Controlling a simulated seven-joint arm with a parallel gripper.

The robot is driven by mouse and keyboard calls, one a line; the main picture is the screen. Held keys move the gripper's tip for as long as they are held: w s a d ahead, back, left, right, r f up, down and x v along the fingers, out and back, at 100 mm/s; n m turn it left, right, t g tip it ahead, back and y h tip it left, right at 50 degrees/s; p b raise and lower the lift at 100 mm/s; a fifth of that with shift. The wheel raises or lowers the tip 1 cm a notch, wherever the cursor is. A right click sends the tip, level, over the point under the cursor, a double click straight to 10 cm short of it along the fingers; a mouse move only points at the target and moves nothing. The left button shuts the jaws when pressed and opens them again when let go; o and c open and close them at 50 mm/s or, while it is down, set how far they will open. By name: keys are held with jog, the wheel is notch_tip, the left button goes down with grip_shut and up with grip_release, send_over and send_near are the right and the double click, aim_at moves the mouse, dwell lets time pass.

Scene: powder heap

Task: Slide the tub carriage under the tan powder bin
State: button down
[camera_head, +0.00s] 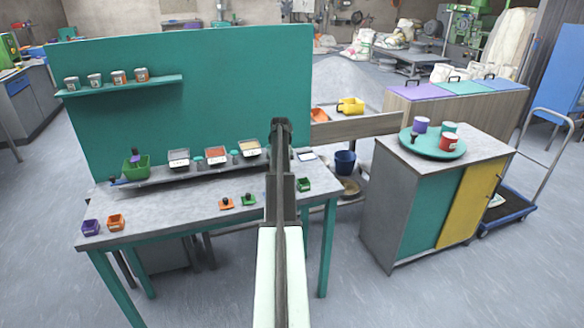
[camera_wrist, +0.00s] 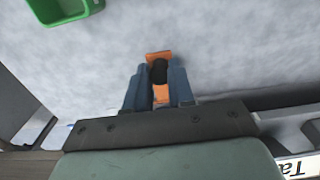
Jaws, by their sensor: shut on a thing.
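A green tub (camera_head: 137,168) with a purple-topped item in it sits at the left end of the back ledge; it looks like the tub carriage. The bin with tan powder (camera_head: 250,149) is farther right on that ledge, near my arm. In the wrist view a bin label (camera_wrist: 298,168) reading "Ta" shows upside down at the lower right. My gripper (camera_wrist: 159,82) is shut on an orange piece (camera_wrist: 158,56) with a dark round knob, over the grey bench. In the head view my arm hides the fingertips. The held piece is apart from the green tub on the ledge.
Two other powder bins, white-edged (camera_head: 179,159) and red-filled (camera_head: 215,156), stand between tub and tan bin. Small purple (camera_head: 91,228), orange (camera_head: 116,222) and green tubs (camera_head: 304,185) sit on the bench (camera_head: 170,213). Orange (camera_head: 226,204) and green (camera_head: 248,201) knobbed pieces lie mid-bench.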

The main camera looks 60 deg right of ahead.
jog(key=shift+w+a, duration=3.6)
jog(key=c, duration=1.1)
grip_release()
jog(key=shift+r, duration=3.75)
